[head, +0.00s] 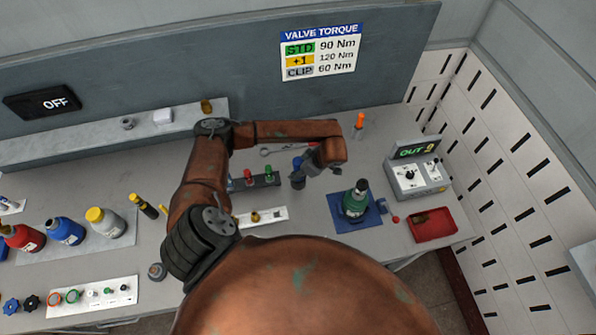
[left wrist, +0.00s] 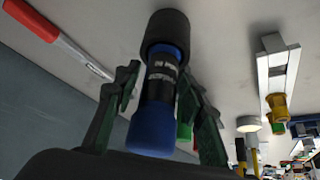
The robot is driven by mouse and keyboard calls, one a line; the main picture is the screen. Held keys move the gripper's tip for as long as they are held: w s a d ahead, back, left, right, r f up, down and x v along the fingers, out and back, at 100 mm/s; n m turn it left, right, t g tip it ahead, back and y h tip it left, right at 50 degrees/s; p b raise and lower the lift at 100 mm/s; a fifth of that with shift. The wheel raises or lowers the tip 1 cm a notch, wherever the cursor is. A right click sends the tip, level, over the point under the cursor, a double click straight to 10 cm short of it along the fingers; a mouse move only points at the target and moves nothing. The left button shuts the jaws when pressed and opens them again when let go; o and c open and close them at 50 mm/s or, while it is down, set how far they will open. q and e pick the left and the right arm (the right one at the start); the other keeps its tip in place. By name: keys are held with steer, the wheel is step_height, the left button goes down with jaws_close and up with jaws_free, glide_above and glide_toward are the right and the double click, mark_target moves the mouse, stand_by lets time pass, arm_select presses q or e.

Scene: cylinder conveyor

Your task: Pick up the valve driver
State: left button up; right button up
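The valve driver is a blue and black upright tool (head: 298,180); in the left wrist view it shows large, with a blue end, a dark lettered band and a black end (left wrist: 160,75). My left gripper (head: 305,167) is beside it in the head view. In the left wrist view its two dark green fingers (left wrist: 160,80) stand on either side of the tool. A narrow gap shows at the left finger; the right finger overlaps the tool's edge, so contact there is unclear. The tool appears to stand on the table. My right gripper is not in view.
A rack with red and green tools (head: 255,182) stands just left of the driver. A green bottle on a blue mat (head: 345,222), a red tray (head: 433,225) and a control box (head: 417,177) are to the right. An orange-topped marker (head: 360,122) stands behind.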

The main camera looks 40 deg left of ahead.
arm_select(q)
jaws_close()
steer(key=shift+w+r, duration=0.1)
stand_by(0.6)
